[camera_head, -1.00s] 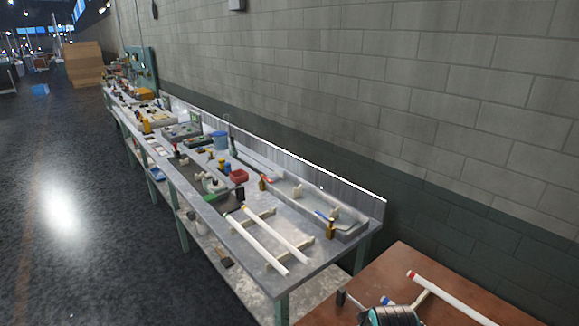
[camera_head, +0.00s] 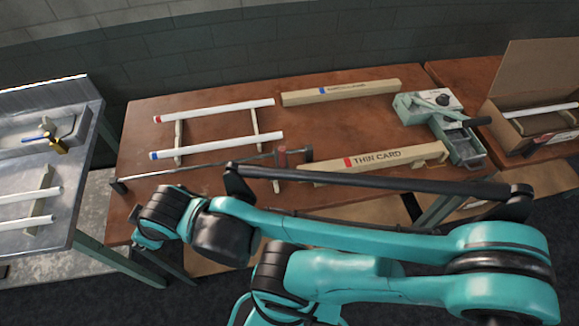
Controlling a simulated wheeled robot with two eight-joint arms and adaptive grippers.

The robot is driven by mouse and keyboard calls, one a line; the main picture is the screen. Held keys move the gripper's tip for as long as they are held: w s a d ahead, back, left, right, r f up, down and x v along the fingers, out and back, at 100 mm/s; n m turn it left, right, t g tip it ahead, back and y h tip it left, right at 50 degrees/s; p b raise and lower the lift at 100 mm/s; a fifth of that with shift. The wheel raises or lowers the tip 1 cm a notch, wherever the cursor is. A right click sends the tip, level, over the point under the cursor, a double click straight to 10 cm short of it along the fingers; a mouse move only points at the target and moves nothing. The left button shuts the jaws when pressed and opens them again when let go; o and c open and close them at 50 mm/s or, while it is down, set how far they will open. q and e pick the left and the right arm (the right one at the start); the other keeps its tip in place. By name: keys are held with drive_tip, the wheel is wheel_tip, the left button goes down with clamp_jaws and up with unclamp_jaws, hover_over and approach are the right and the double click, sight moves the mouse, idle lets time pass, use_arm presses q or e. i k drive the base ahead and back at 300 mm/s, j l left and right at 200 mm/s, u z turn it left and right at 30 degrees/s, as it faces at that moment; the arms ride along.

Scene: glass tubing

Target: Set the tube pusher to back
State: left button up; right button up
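A long thin dark rod (camera_head: 215,168), which looks like the tube pusher, lies across the front part of the brown table. My teal arm reaches across the lower picture in front of the table. No gripper fingers can be made out, and the arm hides part of the table's front.
A long box marked THIN CARD (camera_head: 375,160) and another long box (camera_head: 340,91) lie right of the tubes. A grey-green device (camera_head: 440,120) stands beyond them. An open cardboard box (camera_head: 530,75) is at far right. A metal bench (camera_head: 75,110) stands left, across a gap.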

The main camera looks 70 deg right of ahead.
sight(280, 157)
drive_tip(key=z, duration=2.5)
